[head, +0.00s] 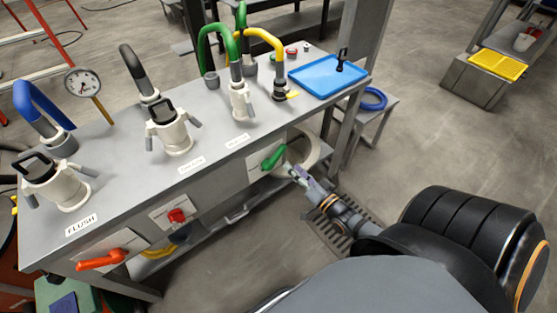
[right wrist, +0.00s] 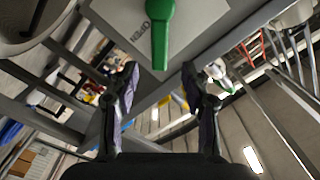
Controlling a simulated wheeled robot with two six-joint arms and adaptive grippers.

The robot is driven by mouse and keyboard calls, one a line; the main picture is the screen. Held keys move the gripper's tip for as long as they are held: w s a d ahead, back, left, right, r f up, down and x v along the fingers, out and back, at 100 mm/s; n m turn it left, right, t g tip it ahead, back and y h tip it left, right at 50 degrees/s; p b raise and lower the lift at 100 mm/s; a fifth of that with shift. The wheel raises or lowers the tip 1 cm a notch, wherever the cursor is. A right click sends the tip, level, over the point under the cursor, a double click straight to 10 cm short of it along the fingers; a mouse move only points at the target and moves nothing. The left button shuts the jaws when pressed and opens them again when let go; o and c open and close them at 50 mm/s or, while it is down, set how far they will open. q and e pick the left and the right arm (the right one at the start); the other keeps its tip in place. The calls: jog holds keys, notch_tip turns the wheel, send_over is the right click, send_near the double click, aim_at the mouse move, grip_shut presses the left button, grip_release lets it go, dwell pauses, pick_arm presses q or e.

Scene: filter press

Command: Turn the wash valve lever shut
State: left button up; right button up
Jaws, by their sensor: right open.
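A green lever (head: 273,158) sits on a pale plate (head: 257,170) on the front of the grey bench, angled up to the right. In the right wrist view the green lever (right wrist: 160,30) points down the picture, and its plate (right wrist: 200,22) reads OPEN beside it. My right gripper (head: 298,175) is just in front of and to the right of the green lever. Its fingers (right wrist: 160,78) are spread, with the lever's tip between and just ahead of them, apart from both. I cannot read a wash label on the plate. My left gripper is out of view.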

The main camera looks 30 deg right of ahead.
aim_at(280, 156)
jog(key=w, duration=0.2)
jog(key=w+b, duration=0.1)
jog(key=w, duration=0.1)
jog(key=w+b, duration=0.1)
jog(key=w, duration=0.2)
jog(key=shift+a+f, duration=0.1)
jog(key=shift+a, duration=0.15)
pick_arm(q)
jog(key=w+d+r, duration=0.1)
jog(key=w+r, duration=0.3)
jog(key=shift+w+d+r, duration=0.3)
pick_arm(e)
jog(key=shift+w, duration=0.3)
grip_shut()
